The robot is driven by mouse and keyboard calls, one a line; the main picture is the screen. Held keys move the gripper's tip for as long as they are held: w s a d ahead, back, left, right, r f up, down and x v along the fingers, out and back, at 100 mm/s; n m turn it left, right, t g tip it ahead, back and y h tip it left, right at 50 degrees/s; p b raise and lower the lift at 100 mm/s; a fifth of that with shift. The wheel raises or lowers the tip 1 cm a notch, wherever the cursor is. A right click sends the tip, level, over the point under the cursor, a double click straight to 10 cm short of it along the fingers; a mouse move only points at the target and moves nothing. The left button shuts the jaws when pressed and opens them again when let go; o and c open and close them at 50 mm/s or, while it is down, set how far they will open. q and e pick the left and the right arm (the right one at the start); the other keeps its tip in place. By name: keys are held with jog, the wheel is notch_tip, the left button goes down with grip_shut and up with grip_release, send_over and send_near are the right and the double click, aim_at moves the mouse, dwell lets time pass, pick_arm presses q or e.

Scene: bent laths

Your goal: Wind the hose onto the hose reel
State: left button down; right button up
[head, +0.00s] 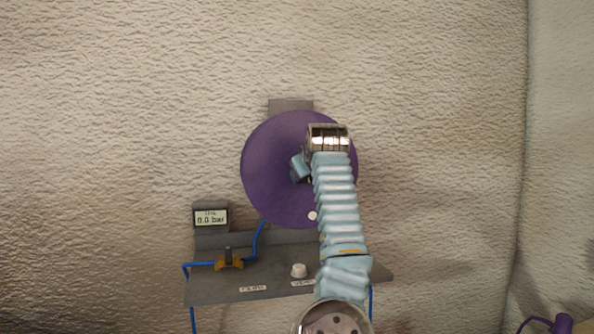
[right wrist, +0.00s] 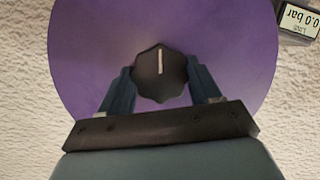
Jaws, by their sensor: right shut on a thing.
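The hose reel's purple disc (head: 270,160) is fixed to the wall in the head view and fills much of the right wrist view (right wrist: 85,50). A black knob (right wrist: 160,78) with a white line sits at its centre. My right gripper (right wrist: 160,80) is shut on the knob, with a finger on each side. In the head view my right arm and wrist cover the knob and the disc's right part. A blue hose (head: 259,240) runs from the disc's lower edge down toward a brass-coloured valve (head: 229,262). My left gripper is not in view.
A grey shelf (head: 210,292) with labels and a white knob (head: 298,270) lies below the disc. A gauge (head: 211,217) at its left reads 0.0 bar. A purple object (head: 562,323) shows at bottom right. The wall around is bare.

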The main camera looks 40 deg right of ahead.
jog(key=shift+f+m+t+y, duration=0.1)
jog(key=shift+m+t+y, duration=0.2)
jog(key=shift+m+y, duration=0.55)
jog(key=shift+m+p, duration=0.3)
jog(key=shift+m, duration=0.05)
jog(key=o, duration=1.5)
jog(key=b+v, duration=0.3)
jog(key=v, duration=1)
jog(key=shift+s+a, duration=0.2)
jog(key=shift+s, duration=0.15)
